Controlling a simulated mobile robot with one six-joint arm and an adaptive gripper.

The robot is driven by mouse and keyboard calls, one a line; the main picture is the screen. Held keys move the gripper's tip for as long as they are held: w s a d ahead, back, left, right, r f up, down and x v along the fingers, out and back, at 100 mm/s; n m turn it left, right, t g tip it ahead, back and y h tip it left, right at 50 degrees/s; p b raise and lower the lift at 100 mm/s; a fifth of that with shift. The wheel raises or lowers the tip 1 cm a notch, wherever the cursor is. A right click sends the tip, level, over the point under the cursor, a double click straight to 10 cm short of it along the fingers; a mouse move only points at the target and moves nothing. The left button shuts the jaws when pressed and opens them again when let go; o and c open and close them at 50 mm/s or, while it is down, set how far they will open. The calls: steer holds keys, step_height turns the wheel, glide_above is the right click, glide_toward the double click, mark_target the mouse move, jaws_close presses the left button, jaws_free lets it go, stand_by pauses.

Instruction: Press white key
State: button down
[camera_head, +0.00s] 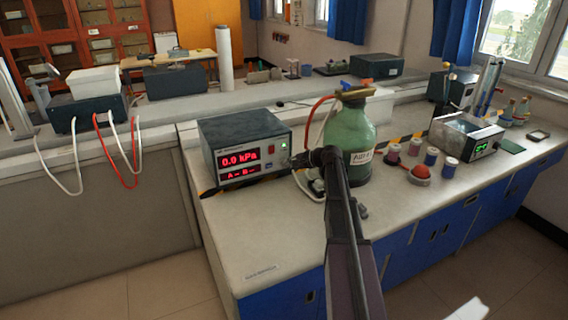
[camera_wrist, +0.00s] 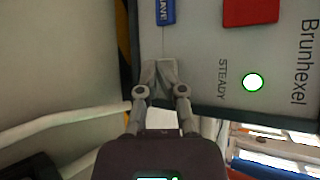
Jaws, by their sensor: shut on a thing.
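The grey pressure meter (camera_head: 222,151) stands on the bench with a red "0.0 kPa" display. Its front panel (camera_wrist: 205,50) fills the upper right of the wrist view, turned sideways. I cannot make out a white key; the panel patch behind my fingertips is hidden. A blue key (camera_wrist: 165,12) and a lit, green-rimmed white round lamp (camera_wrist: 252,82) marked STEADY show beside that patch. My gripper (camera_wrist: 164,75) is at the panel's lower edge area, fingertips together on something too small to tell. In the head view my gripper (camera_head: 298,160) is at the panel's lower right.
A green bottle (camera_head: 354,125) with an orange and blue top stands close right of my gripper. Small jars (camera_head: 431,157), a red-topped item (camera_head: 421,173) and a metal bath (camera_head: 467,135) are further right. White tubing (camera_wrist: 60,125) runs near the fingers. The front bench top is clear.

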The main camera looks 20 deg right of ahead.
steer(key=shift+s+f, duration=0.3)
steer(key=shift+s, duration=0.35)
steer(key=shift+s, duration=0.1)
steer(key=shift+s+d, duration=0.15)
steer(key=shift+s, duration=2.35)
steer(key=shift+r, duration=0.15)
